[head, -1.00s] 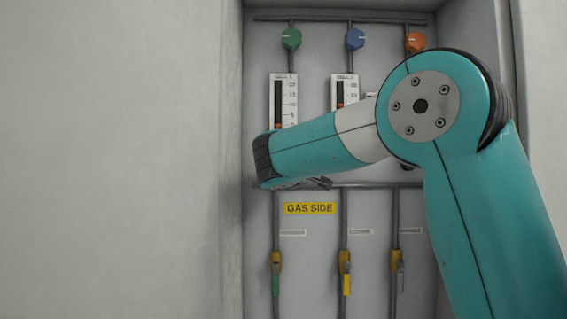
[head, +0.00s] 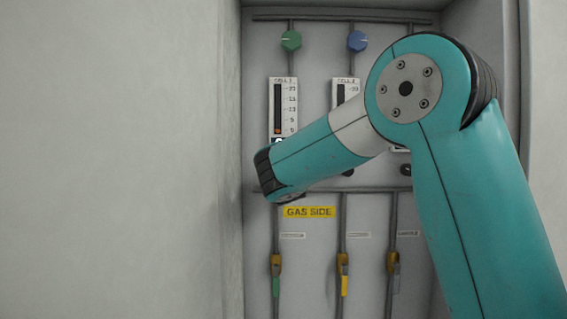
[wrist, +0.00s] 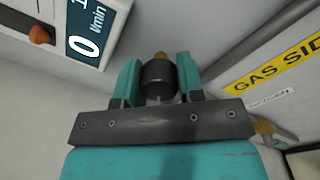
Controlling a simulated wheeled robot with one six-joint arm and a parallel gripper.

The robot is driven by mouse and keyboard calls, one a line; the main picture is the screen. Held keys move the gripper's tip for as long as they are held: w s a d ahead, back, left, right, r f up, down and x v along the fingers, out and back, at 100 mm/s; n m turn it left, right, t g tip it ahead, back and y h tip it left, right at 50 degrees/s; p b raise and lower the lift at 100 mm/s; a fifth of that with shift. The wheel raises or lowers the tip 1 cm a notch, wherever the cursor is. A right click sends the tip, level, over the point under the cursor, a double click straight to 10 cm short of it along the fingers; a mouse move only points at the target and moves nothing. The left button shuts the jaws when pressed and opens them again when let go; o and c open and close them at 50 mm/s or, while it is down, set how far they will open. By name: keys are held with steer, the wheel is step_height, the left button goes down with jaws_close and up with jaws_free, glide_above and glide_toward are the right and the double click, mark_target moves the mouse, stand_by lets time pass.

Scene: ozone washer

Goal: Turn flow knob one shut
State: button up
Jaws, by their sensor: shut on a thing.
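In the wrist view, a black round flow knob (wrist: 158,77) with a brass stem sits between the two teal fingers of my gripper (wrist: 158,78). The fingers are shut on its sides. The knob's marking, if any, cannot be made out. A dark display (wrist: 90,30) beside it reads 0 l/min. In the head view my wrist hides this knob. The cell 1 flowmeter (head: 283,103) stands just above my wrist, its orange float near the bottom of the scale.
Green (head: 291,41) and blue (head: 357,41) knobs are above. Two other black flow knobs (head: 348,172) (head: 406,170) are to the right. Below are the yellow GAS SIDE label (head: 310,211) and several pipes with valves. A plain wall (head: 120,160) stands left.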

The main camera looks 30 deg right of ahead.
steer(key=shift+n+p, duration=0.95)
steer(key=shift+n, duration=0.35)
steer(key=o, duration=0.9)
steer(key=b+v, duration=0.8)
steer(key=v, duration=0.9)
steer(key=shift+s, duration=0.25)
steer(key=shift+f, duration=0.2)
